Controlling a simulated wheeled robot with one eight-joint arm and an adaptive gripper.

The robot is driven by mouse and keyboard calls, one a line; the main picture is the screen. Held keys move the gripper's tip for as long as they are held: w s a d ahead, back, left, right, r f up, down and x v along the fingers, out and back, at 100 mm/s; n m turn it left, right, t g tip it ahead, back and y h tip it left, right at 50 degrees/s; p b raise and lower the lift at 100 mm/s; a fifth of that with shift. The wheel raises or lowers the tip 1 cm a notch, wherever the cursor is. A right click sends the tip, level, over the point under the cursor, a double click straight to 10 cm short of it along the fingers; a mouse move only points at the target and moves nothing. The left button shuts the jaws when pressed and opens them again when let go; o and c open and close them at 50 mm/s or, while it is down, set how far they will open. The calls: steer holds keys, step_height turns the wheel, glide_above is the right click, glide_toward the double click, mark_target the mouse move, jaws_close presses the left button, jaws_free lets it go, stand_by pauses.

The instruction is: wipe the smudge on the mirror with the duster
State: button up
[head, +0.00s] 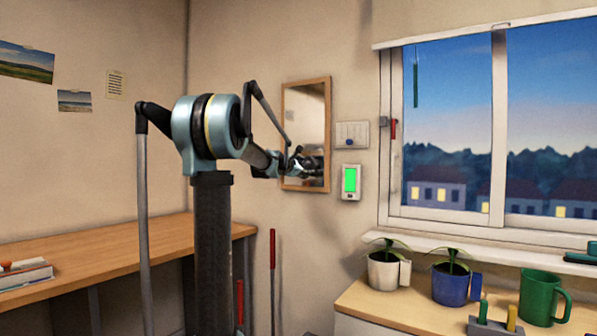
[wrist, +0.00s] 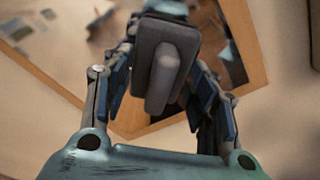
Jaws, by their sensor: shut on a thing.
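The mirror (head: 304,108) hangs on the back wall in a wooden frame, right of the room corner in the head view. Its frame (wrist: 252,42) also shows in the wrist view, tilted and blurred behind my gripper. My gripper (head: 303,163) is in front of the mirror's lower part. In the wrist view my gripper (wrist: 165,72) is shut on the duster (wrist: 162,55), a grey block with a rounded grip facing the camera. The duster covers part of the mirror. I cannot make out the smudge, nor whether the duster touches the glass.
A switch panel (head: 352,135) and a device with a green screen (head: 350,181) are on the wall right of the mirror. A window (head: 450,130) is farther right. Potted plants (head: 388,268) and a green mug (head: 541,297) stand on the right counter. A wooden desk (head: 110,255) is at left.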

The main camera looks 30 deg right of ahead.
steer(key=shift+a, duration=0.1)
steer(key=shift+w+a, duration=1.45)
steer(key=shift+w, duration=2.3)
steer(key=shift+s+d+r, duration=0.45)
steer(key=shift+s+d, duration=0.05)
steer(key=shift+s, duration=0.75)
steer(key=shift+s+d+r, duration=0.5)
steer(key=shift+s+d, duration=0.05)
steer(key=shift+s, duration=0.75)
steer(key=shift+s+d+r, duration=0.45)
steer(key=shift+s+d, duration=0.05)
steer(key=shift+s, duration=0.75)
steer(key=shift+w, duration=0.1)
